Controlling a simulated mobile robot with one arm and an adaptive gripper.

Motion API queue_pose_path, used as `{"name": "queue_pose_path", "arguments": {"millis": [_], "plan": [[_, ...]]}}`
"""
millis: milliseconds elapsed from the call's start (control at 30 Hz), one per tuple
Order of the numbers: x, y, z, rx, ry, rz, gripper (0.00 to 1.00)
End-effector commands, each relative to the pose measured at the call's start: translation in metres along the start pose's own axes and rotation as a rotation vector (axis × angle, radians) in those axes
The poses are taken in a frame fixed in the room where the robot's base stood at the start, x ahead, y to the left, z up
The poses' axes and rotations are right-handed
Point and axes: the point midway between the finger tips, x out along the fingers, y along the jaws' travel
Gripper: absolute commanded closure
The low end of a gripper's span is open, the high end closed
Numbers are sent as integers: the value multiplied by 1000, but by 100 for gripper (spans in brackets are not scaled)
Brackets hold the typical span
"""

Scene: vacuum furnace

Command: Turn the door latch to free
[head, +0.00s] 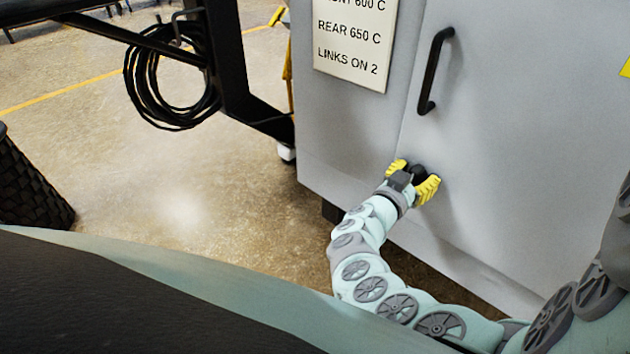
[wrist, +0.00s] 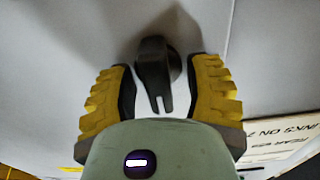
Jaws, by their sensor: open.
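The door latch (wrist: 153,68) is a dark turn knob with a forked end, on the grey cabinet door. In the head view the latch (head: 418,172) is partly hidden by my gripper. My gripper (head: 414,180) has yellow fingers and is at the door, below the black handle. In the wrist view my gripper (wrist: 160,95) is open, with one yellow finger on each side of the latch. Gaps show between the fingers and the latch, so it does not look gripped.
A black bar handle (head: 435,70) is on the grey cabinet door (head: 500,130) above the latch. A sign (head: 353,45) is on the panel to the left. A coiled black cable (head: 170,85) hangs from a dark frame. Open floor (head: 190,190) lies left of the cabinet.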

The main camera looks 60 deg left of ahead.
Motion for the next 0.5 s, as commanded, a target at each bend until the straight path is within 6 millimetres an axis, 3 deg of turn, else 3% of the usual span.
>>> {"name": "queue_pose_path", "arguments": {"millis": [67,500], "plan": [[0,0,0,0,0,1,46],[0,0,0,0,1,1,92]]}}
